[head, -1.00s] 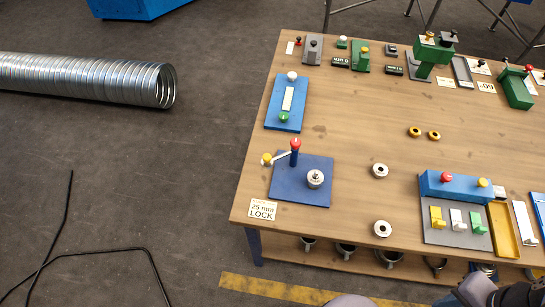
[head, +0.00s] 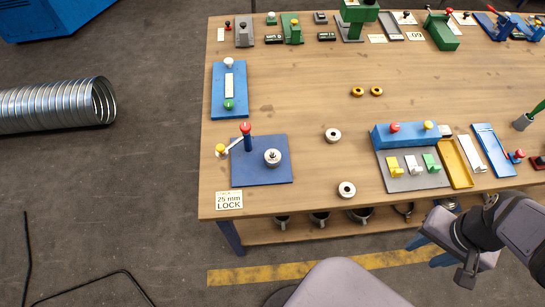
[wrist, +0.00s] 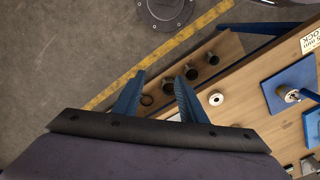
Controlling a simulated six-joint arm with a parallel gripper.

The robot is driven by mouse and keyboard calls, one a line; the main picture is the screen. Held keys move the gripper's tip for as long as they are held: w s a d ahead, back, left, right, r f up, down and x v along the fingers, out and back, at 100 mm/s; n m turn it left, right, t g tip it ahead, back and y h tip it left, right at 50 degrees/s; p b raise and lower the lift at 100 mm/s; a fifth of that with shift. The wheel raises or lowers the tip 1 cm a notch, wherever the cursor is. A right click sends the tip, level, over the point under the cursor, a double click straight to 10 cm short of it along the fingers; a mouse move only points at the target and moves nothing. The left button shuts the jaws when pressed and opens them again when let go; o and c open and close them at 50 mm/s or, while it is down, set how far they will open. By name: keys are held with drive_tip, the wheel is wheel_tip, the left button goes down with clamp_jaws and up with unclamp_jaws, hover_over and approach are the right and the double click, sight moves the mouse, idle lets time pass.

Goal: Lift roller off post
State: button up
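A silver roller (head: 272,157) sits on a short post on the blue plate (head: 262,173) at the table's near left corner. The roller covers most of the post. Beside it stand a red-knobbed upright (head: 246,140) and a pale lever with a yellow knob (head: 220,150). The wrist view shows the roller (wrist: 289,94) near the right edge. My gripper (head: 429,251) is off the table's front edge, right of the plate and well apart from the roller. In the wrist view my gripper's blue fingers (wrist: 158,82) are spread with nothing between them.
Two loose silver rings (head: 333,135) (head: 347,189) lie right of the plate. A "25 mm LOCK" card (head: 229,200) lies in front. A blue block with coloured clips (head: 405,137) stands further right. Dark cups (head: 320,217) sit on the lower shelf. The table's middle is mostly clear.

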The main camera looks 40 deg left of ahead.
drive_tip(key=o, duration=0.6)
drive_tip(key=shift+w+a, duration=0.1)
drive_tip(key=shift+w, duration=0.05)
drive_tip(key=w+a+n+b, duration=0.3)
drive_tip(key=w+a+n, duration=0.5)
drive_tip(key=w+a, duration=0.1)
drive_tip(key=n+b, duration=0.7)
drive_tip(key=n, duration=1.7)
hover_over(272, 151)
wheel_tip(272, 151, down, 9)
drive_tip(key=shift+f, duration=0.1)
drive_tip(key=shift+f+p, duration=1.2)
drive_tip(key=shift+f, duration=2.45)
drive_tip(key=shift+c, duration=0.3)
